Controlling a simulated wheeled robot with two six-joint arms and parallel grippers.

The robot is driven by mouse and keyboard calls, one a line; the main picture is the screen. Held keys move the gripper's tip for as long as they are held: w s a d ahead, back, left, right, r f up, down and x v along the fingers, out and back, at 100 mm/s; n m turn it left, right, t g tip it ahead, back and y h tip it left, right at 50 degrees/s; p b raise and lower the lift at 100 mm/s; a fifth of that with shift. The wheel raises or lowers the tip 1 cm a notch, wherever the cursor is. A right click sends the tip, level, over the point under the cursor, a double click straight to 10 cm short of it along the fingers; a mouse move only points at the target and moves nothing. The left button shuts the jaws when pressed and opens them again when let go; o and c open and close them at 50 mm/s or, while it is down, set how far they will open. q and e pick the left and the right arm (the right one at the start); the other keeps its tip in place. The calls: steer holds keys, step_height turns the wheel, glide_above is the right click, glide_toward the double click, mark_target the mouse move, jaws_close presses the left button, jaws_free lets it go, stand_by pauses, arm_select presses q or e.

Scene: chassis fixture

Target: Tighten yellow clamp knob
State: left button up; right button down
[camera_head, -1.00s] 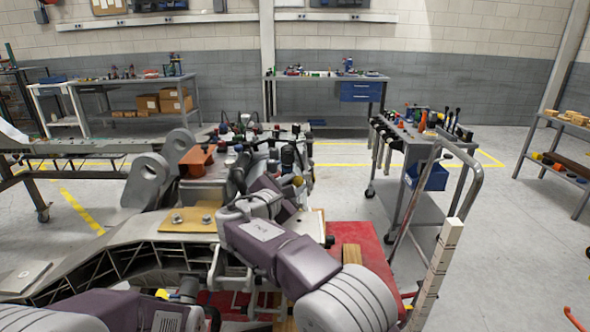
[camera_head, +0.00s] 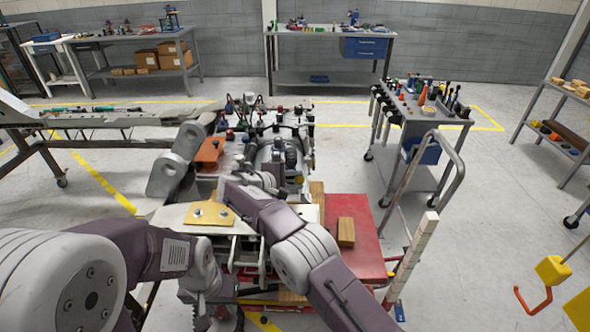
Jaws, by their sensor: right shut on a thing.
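A small yellow spot, which appears to be the yellow clamp knob (camera_head: 298,182), shows at the right side of the chassis fixture, close to my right gripper. My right gripper (camera_head: 270,182) reaches forward over the fixture and is shut at the clamp; its fingertips and most of what it grips are hidden by my wrist and the dark parts around it. My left gripper (camera_head: 208,312) hangs low near the bottom edge, in front of the fixture and away from the knob. Its fingers are too cut off to judge.
A tan plate with bolts (camera_head: 209,214) and an orange-brown block (camera_head: 208,152) sit on the chassis. A wooden block (camera_head: 346,232) lies on the red surface (camera_head: 365,262) to the right. A tool cart (camera_head: 424,118) stands beyond, with open floor around it.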

steer(key=shift+p, duration=0.35)
steer(key=c, duration=1.1)
jaws_free()
